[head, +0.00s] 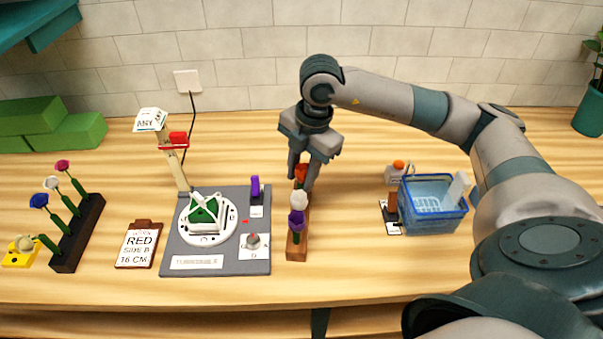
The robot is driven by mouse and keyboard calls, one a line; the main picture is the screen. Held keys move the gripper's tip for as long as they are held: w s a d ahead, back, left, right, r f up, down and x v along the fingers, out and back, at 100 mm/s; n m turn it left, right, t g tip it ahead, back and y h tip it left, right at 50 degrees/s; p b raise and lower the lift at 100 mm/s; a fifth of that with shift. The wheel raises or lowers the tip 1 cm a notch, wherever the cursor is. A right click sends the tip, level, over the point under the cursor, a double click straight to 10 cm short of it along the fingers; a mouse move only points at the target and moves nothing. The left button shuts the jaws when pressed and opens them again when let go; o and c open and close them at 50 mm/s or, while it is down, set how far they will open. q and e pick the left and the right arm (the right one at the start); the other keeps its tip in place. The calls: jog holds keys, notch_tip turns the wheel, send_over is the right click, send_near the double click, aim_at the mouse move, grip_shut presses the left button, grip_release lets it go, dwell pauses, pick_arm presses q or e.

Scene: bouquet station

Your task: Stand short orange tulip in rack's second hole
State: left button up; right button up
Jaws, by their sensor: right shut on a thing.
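My right gripper (303,181) is shut on the orange tulip (301,172), whose orange head shows between the fingers. It is over the far part of a narrow brown wooden rack (296,251) right of the grey turntable board. A purple flower (297,217) on a green stem stands at the near part of this rack, with a paler bloom (298,199) just behind it. The tulip's lower stem is hidden behind these flowers, so I cannot tell whether it is in a hole. My left gripper is not in view.
A dark rack (66,263) with blue, white and pink flowers stands at left. A turntable board (215,253) is close left of the brown rack. A sign (139,245) reads RED SIDE B 16 CM. A blue basket (433,222) stands at right. Bare table lies between rack and basket.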

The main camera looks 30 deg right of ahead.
aim_at(305, 164)
jog(key=shift+f+b, duration=1)
jog(key=shift+b, duration=0.3)
dwell(2.0)
dwell(0.8)
jog(key=o, duration=0.7)
jog(key=shift+o, duration=0.2)
jog(key=shift+r, duration=0.2)
jog(key=shift+s+d+r+p, duration=0.1)
jog(key=shift+r+p, duration=0.5)
jog(key=shift+r, duration=0.4)
jog(key=shift+s+d+r+p, duration=0.15)
jog(key=shift+r+p, duration=0.5)
jog(key=shift+r, duration=0.35)
jog(key=shift+s+d+r+p, duration=0.1)
jog(key=shift+r+p, duration=0.5)
jog(key=shift+r, duration=0.4)
jog(key=o, duration=0.6)
